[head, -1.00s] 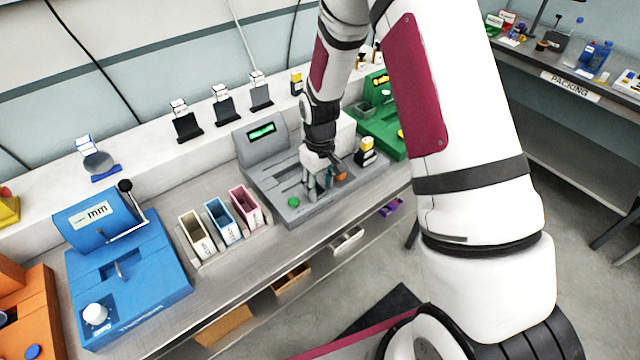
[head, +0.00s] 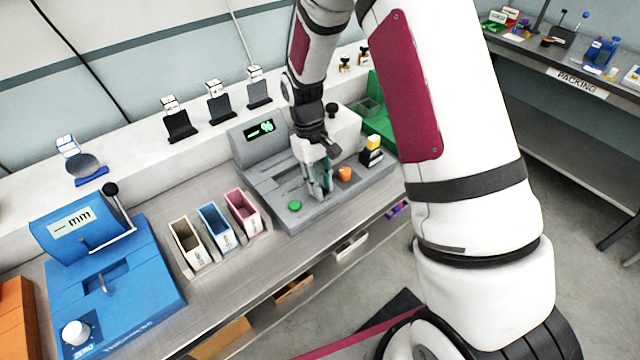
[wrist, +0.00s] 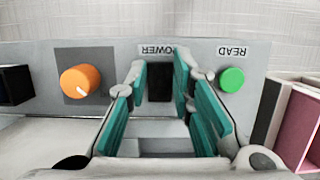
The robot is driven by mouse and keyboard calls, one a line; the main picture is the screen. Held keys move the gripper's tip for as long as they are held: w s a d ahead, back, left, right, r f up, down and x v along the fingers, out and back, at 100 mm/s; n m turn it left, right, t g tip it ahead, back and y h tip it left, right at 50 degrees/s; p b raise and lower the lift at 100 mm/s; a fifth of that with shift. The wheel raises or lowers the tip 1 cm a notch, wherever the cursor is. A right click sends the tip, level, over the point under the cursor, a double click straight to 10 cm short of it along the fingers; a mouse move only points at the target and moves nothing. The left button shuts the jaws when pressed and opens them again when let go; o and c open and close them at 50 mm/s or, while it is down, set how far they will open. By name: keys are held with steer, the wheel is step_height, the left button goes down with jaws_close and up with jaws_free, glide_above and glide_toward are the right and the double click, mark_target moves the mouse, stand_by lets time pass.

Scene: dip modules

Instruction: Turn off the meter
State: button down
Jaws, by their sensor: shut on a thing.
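The grey meter (head: 262,178) sits on the bench with its dark display (head: 260,130) lit by green characters. Its front panel shows in the wrist view with an orange knob (wrist: 80,81), a black power switch (wrist: 158,84) under the POWER label (wrist: 160,50), and a green READ button (wrist: 231,80). My gripper (wrist: 160,75) has its teal-padded fingers on both sides of the power switch and is shut on it. In the head view my gripper (head: 320,188) is at the panel between the green button and the orange knob; there its fingers hide the switch.
A black and yellow block (head: 373,149) stands on the meter's right side. Tan, blue and pink bins (head: 242,209) are left of the meter, beyond them a blue machine (head: 110,280). A green machine (head: 385,110) is behind right. Dark stands (head: 222,107) line the back ledge.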

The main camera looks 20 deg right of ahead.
steer(key=c, duration=1.4)
jaws_free()
steer(key=v, duration=1.2)
